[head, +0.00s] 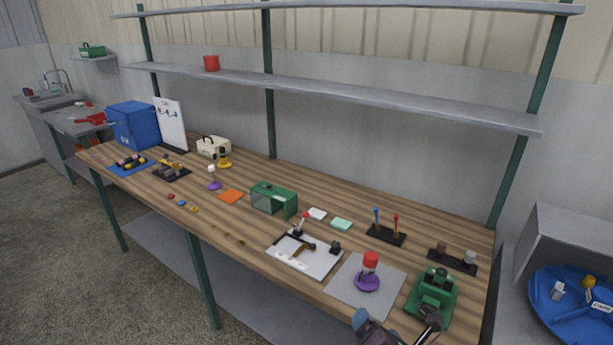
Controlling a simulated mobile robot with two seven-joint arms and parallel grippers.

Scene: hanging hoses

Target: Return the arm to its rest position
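Part of one of my arms shows at the bottom edge, right of centre, as a blue-grey piece and a dark piece with a gap between them. I take this to be a gripper (398,326). The frame cuts it off, so I cannot tell which arm it belongs to or whether it is open or shut. It is in front of the wooden workbench (330,213), close to the green device (433,295) and the grey mat (345,290). I see nothing held in it. The rest of my arms is out of view.
A purple-based item with a red top (370,262) stands on the grey mat. Shelves (330,88) hang above. A blue round tray (545,305) is at right. Open floor (60,260) is at left.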

